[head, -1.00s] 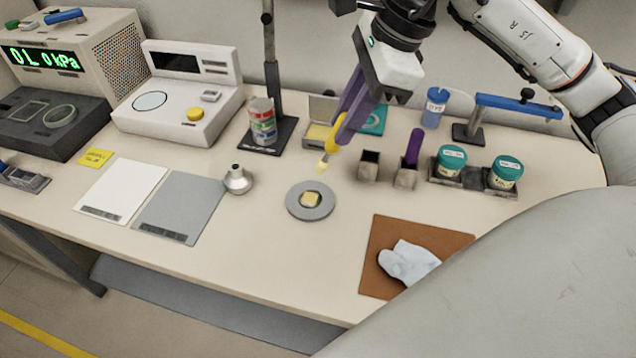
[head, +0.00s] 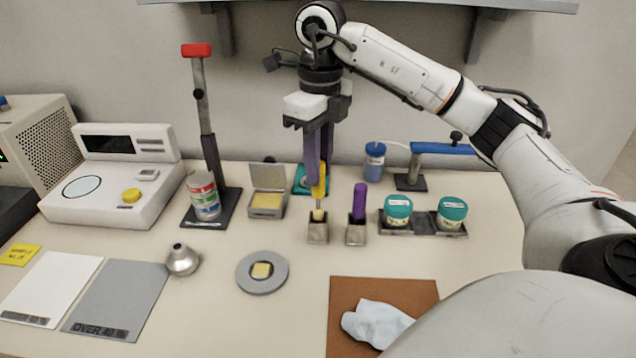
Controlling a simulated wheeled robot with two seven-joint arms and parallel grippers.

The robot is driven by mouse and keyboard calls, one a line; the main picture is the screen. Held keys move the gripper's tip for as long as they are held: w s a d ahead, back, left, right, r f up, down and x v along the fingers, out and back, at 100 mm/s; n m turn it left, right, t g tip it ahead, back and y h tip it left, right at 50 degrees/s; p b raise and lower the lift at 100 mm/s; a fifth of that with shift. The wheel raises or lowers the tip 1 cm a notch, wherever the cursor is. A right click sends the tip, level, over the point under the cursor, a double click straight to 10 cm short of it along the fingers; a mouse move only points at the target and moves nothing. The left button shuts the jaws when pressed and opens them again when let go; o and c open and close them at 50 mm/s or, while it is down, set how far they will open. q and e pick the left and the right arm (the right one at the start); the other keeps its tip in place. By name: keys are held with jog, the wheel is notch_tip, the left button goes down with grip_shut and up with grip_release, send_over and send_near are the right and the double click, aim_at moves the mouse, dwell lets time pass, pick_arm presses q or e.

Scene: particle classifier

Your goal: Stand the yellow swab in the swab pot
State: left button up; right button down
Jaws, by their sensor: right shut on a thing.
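The yellow swab (head: 320,183) is upright between the purple fingers of my right gripper (head: 320,170), which is shut on it. Its pale tip (head: 318,214) points down at the mouth of the left square metal pot (head: 318,234). I cannot tell whether the tip is inside the pot or just above it. A second metal pot (head: 356,235) stands to the right and holds a purple swab (head: 359,200). My left gripper is not in view.
Two teal-lidded jars (head: 398,209) sit in a rack right of the pots. A hinged box (head: 268,200) stands to the left. A round grey disc (head: 262,272) and a brown mat (head: 345,300) with a pale cloth (head: 376,323) lie in front.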

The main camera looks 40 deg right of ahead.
aim_at(318, 196)
notch_tip(318, 196, down, 4)
jog(key=shift+f, duration=0.25)
jog(key=shift+f, duration=0.2)
jog(key=c, duration=1.6)
grip_release()
